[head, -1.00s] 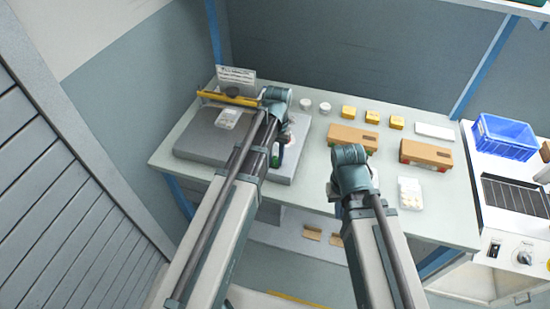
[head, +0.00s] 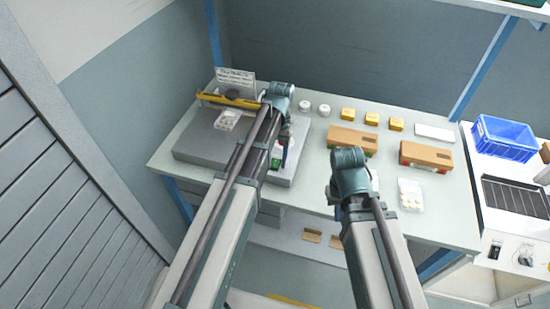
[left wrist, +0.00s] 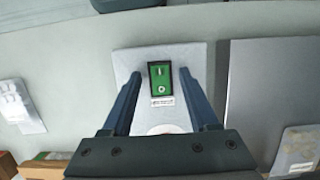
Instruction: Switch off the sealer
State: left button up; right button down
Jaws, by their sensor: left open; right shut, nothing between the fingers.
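The sealer (head: 200,143) is a flat grey machine with a yellow bar (head: 230,100), at the left end of the bench. Its green rocker switch (left wrist: 159,77), marked I and O in a black frame, sits on a light panel in the left wrist view. The switch also shows in the head view (head: 276,161). My left gripper (left wrist: 160,73) is open, with one finger on each side of the switch and nothing between them but the view of it. I cannot tell its height above the panel or which way the rocker is pressed.
A sign (head: 235,78) stands behind the sealer, and a clear tray (head: 227,120) lies on it. Cardboard boxes (head: 352,139), small yellow boxes (head: 371,118) and white jars (head: 324,110) stand to the right. A blue crate (head: 505,137) is at the far right.

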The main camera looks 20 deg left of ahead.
pick_arm(q)
jog(key=shift+r, duration=0.1)
jog(key=p+v, duration=1.3)
jog(key=shift+r, duration=0.3)
jog(key=shift+w, duration=0.1)
jog(key=s+d+f+m+t+b, duration=0.1)
jog(key=s+d+f, duration=0.1)
jog(key=s+d, duration=0.3)
jog(key=s+d+f+m+t+y+b, duration=0.1)
jog(key=s+d, duration=0.4)
jog(key=s, duration=0.8)
jog(key=shift+f+m+t+b, duration=0.4)
jog(key=shift+f+m+b, duration=0.1)
jog(key=shift+m, duration=0.2)
jog(key=shift+s+d, duration=0.1)
jog(key=shift+d, duration=0.05)
